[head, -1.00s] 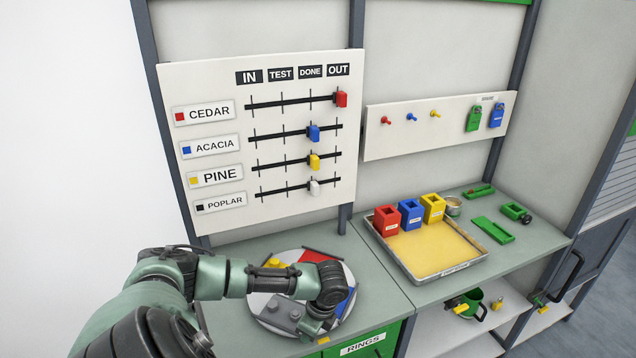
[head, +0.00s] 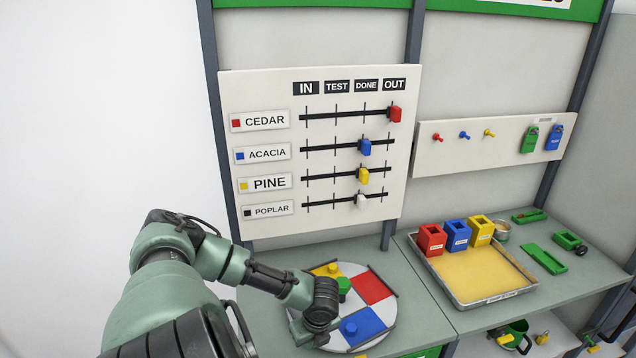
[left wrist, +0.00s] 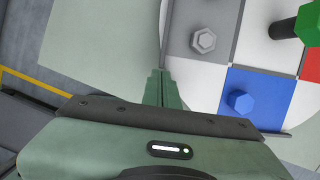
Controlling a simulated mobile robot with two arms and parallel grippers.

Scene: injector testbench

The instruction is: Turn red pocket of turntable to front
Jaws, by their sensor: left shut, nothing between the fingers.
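The turntable (head: 383,338) is a round white disc on the bench with coloured pockets. The red pocket (head: 374,287) is at the right, slightly to the back; its edge shows in the left wrist view (left wrist: 312,62). The blue pocket (head: 366,324) is at the front and the yellow one (head: 322,269) at the back left. The grey pocket (left wrist: 222,22) is mostly hidden by my arm in the head view. A green knob (head: 343,286) stands at the disc's middle. My left gripper (head: 312,334) is shut and empty at the disc's left front rim; its fingers (left wrist: 160,88) show beside the grey pocket.
To the right is a tray (head: 483,298) with red, blue and yellow bins at its back. A slider board (head: 320,160) stands behind the turntable. Bare bench (head: 420,308) lies between turntable and tray.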

